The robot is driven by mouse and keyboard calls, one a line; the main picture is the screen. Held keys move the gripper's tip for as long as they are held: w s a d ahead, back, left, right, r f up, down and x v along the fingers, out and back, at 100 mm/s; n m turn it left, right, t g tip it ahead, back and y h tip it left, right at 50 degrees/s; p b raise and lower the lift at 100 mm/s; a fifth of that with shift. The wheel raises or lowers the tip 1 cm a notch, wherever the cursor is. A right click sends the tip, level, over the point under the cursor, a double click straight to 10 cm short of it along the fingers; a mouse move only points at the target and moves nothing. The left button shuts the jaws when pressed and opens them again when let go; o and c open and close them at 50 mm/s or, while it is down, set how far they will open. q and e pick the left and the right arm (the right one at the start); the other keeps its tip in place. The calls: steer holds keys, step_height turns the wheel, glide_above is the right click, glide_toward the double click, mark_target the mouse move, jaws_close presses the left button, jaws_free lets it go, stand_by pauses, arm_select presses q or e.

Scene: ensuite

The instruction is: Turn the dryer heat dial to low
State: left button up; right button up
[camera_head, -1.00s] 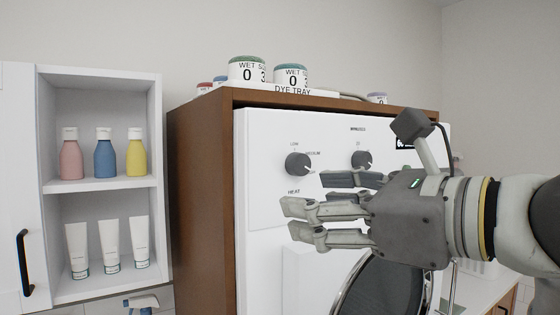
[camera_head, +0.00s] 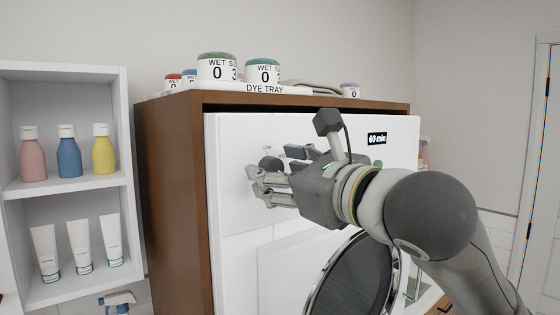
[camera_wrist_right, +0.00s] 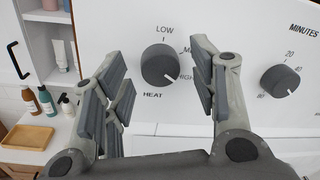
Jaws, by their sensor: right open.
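The dryer's heat dial (camera_wrist_right: 160,64) is a dark round knob with a light pointer line, on a white panel marked LOW at the top, a partly hidden label and HIGH at the right, and HEAT below. Its pointer aims at lower right, near HIGH. In the head view the dial (camera_head: 270,163) is partly hidden by my right gripper (camera_head: 262,183). In the right wrist view my right gripper (camera_wrist_right: 160,85) is open, its fingers on either side of the dial. I cannot tell whether they touch it. My left gripper is not in view.
The minutes dial (camera_wrist_right: 281,80) is to the right of the heat dial. A dye tray (camera_head: 262,88) with jars stands on the brown cabinet (camera_head: 165,175) around the dryer. A white shelf (camera_head: 75,190) with bottles and tubes is at the left. The round dryer door (camera_head: 350,283) is below.

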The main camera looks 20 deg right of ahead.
steer(key=shift+w, duration=0.15)
steer(key=shift+c, duration=0.4)
steer(key=c, duration=0.9)
steer(key=n+y+b, duration=0.1)
steer(key=n+b, duration=0.4)
steer(key=n, duration=0.7)
steer(key=n+y+b, duration=0.1)
steer(key=n+b, duration=0.5)
steer(key=n, duration=0.6)
steer(key=shift+d+n, duration=0.1)
steer(key=shift+n, duration=0.3)
steer(key=shift+c, duration=0.2)
